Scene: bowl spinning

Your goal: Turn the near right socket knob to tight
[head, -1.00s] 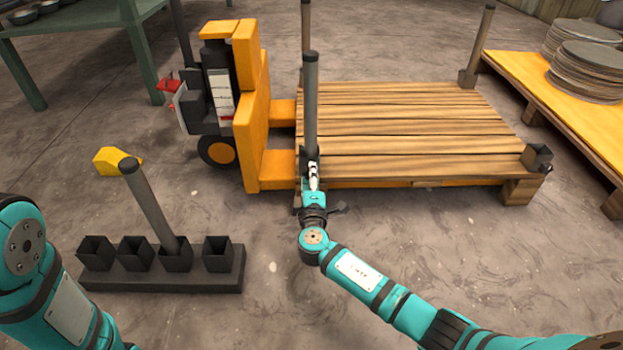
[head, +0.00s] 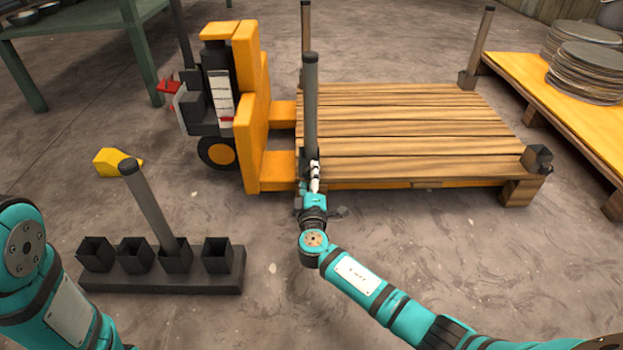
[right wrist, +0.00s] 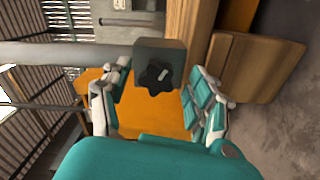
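The wooden pallet platform (head: 410,130) has dark sockets at its corners. The near right socket (head: 538,157) in the head view is empty, with a small knob (head: 549,168) on its side. My right gripper (head: 314,178) is instead at the near left corner, where a grey post (head: 311,105) stands upright. In the right wrist view, that corner's socket (right wrist: 172,52) holds the post (right wrist: 70,54) and has a black star-shaped knob (right wrist: 155,78). My right gripper (right wrist: 158,95) is open, its fingers apart on either side of the knob. My left gripper is out of view.
An orange pallet truck (head: 250,110) stands left of the platform. A dark rack (head: 160,280) with several square sockets and one post (head: 150,205) is at the lower left. Plates (head: 590,70) are stacked on a yellow platform (head: 570,110) at right.

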